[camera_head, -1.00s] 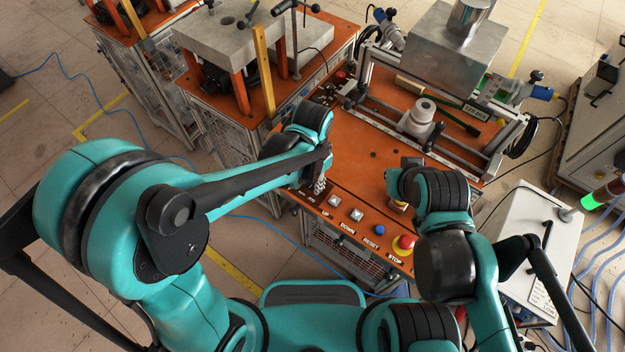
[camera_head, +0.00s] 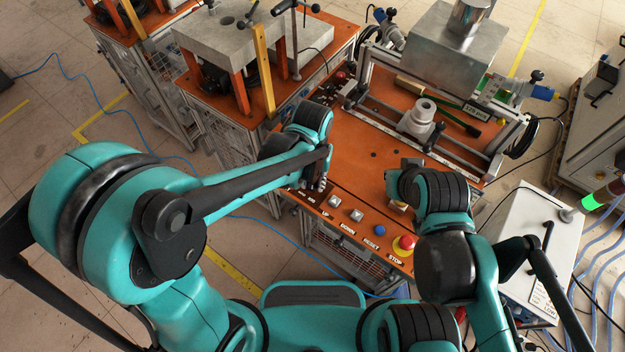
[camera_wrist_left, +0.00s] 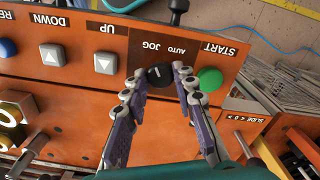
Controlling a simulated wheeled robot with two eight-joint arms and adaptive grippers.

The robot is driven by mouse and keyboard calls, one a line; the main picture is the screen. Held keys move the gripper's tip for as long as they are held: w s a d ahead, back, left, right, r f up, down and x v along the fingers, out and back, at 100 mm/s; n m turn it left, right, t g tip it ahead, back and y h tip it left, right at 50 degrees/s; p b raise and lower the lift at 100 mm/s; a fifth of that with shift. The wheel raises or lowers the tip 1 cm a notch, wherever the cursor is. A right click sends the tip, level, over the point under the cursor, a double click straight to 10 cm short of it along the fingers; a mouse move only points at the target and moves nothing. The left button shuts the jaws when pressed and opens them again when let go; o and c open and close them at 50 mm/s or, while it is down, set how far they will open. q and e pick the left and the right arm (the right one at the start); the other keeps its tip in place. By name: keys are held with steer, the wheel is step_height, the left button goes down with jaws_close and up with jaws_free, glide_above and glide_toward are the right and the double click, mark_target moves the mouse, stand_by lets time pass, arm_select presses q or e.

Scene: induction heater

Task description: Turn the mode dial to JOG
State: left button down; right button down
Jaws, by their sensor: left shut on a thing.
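The lettering is upside down in the left wrist view. The mark's exact setting is hard to read. My left gripper (camera_wrist_left: 157,76) is shut on the dial, one fingertip on each side. In the head view my left gripper (camera_head: 321,184) is at the panel's left end and hides the dial. My right gripper is mostly hidden behind its own wrist, over the table's right side.
The green START button (camera_wrist_left: 209,79) is close beside one left finger. The UP button (camera_wrist_left: 105,63), DOWN button (camera_head: 357,215), blue RESET button (camera_head: 380,230) and red STOP button (camera_head: 404,243) line the panel. A metal frame (camera_head: 452,142) stands behind; the orange tabletop (camera_head: 365,160) between is mostly clear.

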mark_target(312, 184)
stand_by(0.3)
arm_select(q)
steer(key=c, duration=1.2)
jaws_free()
steer(key=shift+r, duration=0.15)
step_height(312, 184, up, 12)
steer(key=s+a+f+n+t, duration=0.1)
steer(key=s+a+t, duration=0.1)
steer(key=a, duration=0.7)
steer(key=s+a+f+n+t+b, duration=0.1)
steer(key=s+a+t, duration=0.2)
steer(key=a, duration=0.6)
steer(key=shift+n+t+b, duration=0.3)
steer(key=shift+t, duration=0.8)
